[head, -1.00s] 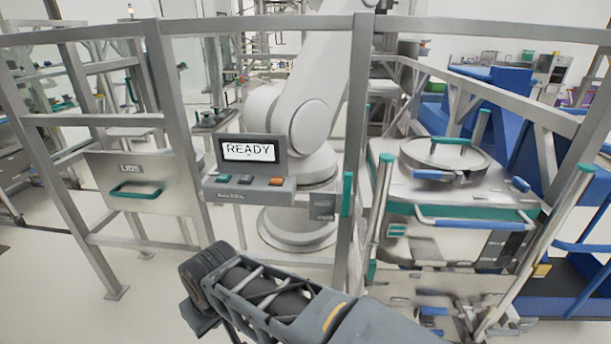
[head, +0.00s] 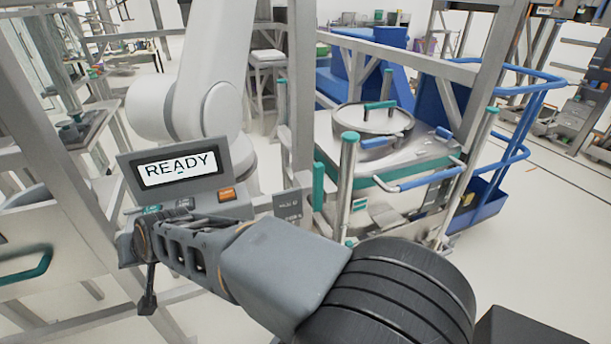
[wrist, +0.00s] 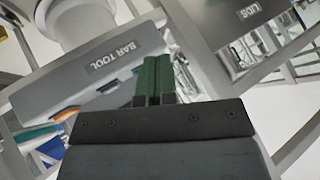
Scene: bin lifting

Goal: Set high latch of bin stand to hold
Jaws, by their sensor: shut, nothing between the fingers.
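My gripper (wrist: 153,80) shows in the wrist view with its two green fingers together and nothing between them. They lie in front of a grey panel labelled BAR TOOL (wrist: 100,68); I cannot tell whether they touch it. In the head view my forearm reaches left across the bottom, its end just below the READY console (head: 178,168), and the fingers are hard to make out. A steel bin unit (head: 400,160) with a round lid (head: 350,120) stands right of the console, with teal-capped posts. I cannot pick out the high latch for certain in either view.
A grey frame post (head: 300,90) stands between the console and the bin unit, with a teal handle (head: 319,187) on it. A white robot arm (head: 215,60) stands behind the console. A LIDS panel (wrist: 262,10) is at upper right in the wrist view. Floor (head: 540,240) is open at right.

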